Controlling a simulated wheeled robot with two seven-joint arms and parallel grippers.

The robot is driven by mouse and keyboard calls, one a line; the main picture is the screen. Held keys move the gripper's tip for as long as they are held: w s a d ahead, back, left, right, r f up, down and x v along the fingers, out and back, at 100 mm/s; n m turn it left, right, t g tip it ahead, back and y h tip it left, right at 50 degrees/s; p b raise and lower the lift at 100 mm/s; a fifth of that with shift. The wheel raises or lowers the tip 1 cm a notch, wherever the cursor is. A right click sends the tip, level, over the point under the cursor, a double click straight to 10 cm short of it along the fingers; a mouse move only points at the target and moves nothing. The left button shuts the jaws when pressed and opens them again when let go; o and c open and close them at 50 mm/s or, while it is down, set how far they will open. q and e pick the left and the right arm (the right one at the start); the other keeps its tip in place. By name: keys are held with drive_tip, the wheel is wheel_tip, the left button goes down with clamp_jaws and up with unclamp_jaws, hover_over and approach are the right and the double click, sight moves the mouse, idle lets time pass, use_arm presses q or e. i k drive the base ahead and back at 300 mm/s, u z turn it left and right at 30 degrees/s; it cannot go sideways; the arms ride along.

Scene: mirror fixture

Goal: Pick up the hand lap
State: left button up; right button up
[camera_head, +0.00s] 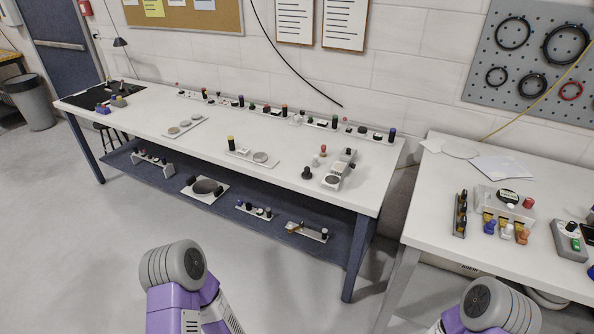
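I cannot tell for sure which object is the hand lap. Several small tools with knobs or flat round discs are on the long white table (200,100). A grey plate with round discs (338,175) is near its right end. A pale plate with a round disc (256,157) is near the middle, and another plate with discs (184,127) is farther left. On the lower shelf, a plate with a large dark disc (206,188) lies left of a small rack (254,211). Parts of my two arms show at the bottom edge, but neither gripper is in view.
A grey bin (32,103) stands at the far left. The floor (90,240) in front of the long table is clear.

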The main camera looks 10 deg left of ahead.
sight(306, 174)
drive_tip(key=u, duration=1.4)
drive_tip(key=i, duration=1.95)
drive_tip(key=z, duration=2.95)
